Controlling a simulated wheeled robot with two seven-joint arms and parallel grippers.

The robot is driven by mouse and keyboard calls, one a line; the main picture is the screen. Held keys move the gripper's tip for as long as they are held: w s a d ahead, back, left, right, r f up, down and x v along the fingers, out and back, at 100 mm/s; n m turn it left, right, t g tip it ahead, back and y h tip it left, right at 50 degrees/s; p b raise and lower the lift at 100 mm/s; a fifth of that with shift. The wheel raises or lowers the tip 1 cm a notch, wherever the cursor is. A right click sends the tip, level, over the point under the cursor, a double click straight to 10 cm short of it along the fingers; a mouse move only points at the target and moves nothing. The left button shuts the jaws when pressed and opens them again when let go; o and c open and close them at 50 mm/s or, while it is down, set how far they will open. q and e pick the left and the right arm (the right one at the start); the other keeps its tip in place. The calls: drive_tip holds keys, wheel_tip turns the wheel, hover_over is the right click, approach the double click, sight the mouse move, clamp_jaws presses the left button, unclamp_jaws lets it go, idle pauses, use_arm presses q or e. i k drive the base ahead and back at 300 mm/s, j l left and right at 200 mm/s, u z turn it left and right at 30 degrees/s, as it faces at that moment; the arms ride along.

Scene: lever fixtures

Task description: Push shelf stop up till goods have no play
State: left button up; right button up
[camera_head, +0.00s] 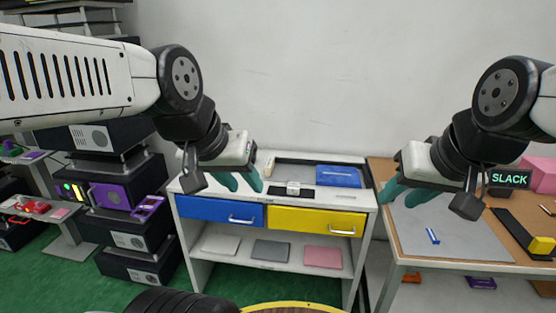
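A small dark sign reading "SLACK" in green (509,179) stands at the right, above the right-hand table. Below it a dark rail (515,226) runs along the table, with a yellow block (541,243) at its near end, by the picture's right edge. Pink box-like items (541,174) stand behind. I cannot tell for sure which part is the shelf stop. My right gripper (406,193) has teal fingers apart, empty, above the left part of that table. My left gripper (241,182) has teal fingers apart, empty, in front of the white cabinet's top.
The white cabinet (190,205) has a blue drawer (220,211) and a yellow drawer (316,221), with flat pads on its shelf. A blue-and-white small item (432,236) lies on the grey mat (460,245). Dark stacked machines (125,228) stand at left.

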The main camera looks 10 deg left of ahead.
sight(269, 168)
drive_tip(key=i+j+z, duration=0.25)
drive_tip(key=i, duration=0.3)
drive_tip(key=i+j+z, duration=0.2)
drive_tip(key=i, duration=0.3)
